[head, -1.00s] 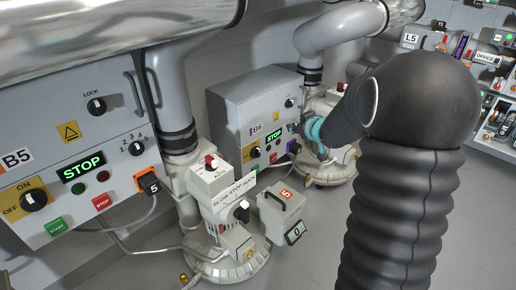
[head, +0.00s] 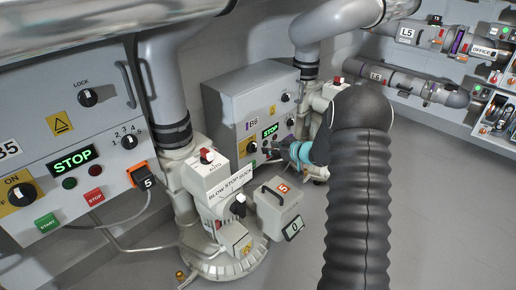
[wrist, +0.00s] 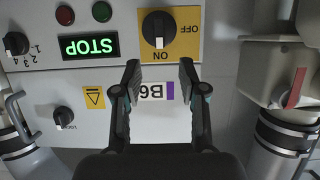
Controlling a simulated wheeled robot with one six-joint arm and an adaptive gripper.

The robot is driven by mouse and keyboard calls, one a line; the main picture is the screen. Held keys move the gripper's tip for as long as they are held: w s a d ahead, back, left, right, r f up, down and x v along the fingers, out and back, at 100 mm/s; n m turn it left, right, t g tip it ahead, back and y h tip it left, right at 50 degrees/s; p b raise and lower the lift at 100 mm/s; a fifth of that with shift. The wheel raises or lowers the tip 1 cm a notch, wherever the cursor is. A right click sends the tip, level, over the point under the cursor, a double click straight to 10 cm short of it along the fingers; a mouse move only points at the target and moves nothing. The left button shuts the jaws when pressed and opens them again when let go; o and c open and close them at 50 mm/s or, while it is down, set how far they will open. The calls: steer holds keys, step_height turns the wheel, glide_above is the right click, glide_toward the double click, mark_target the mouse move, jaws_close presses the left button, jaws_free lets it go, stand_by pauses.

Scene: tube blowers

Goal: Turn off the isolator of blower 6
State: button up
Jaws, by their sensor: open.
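The isolator of blower 6 is a black rotary knob on a yellow ON/OFF plate (wrist: 158,30), upside down in the wrist view. Its white mark appears to point toward ON. In the head view the yellow plate shows at the left of the B6 box (head: 249,148). My gripper (wrist: 160,78) is open and empty, its two fingertips apart and just short of the knob, lined up with it on either side. In the head view my gripper (head: 267,151) is in front of the B6 box, partly hiding its lower controls.
The B6 panel has a lit STOP display (wrist: 90,46), red and green lamps and a selector knob (wrist: 16,44). The B5 panel (head: 108,160) and blower 5 (head: 225,235) stand at left. A small box marked 5 (head: 279,210) is on the floor. Floor at right is clear.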

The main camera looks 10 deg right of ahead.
mark_target(256, 146)
steer(key=b+x, duration=0.1)
steer(key=x, duration=0.6)
steer(key=shift+w+a+f, duration=0.2)
steer(key=shift+w+a, duration=0.05)
steer(key=shift+w, duration=0.05)
jaws_close()
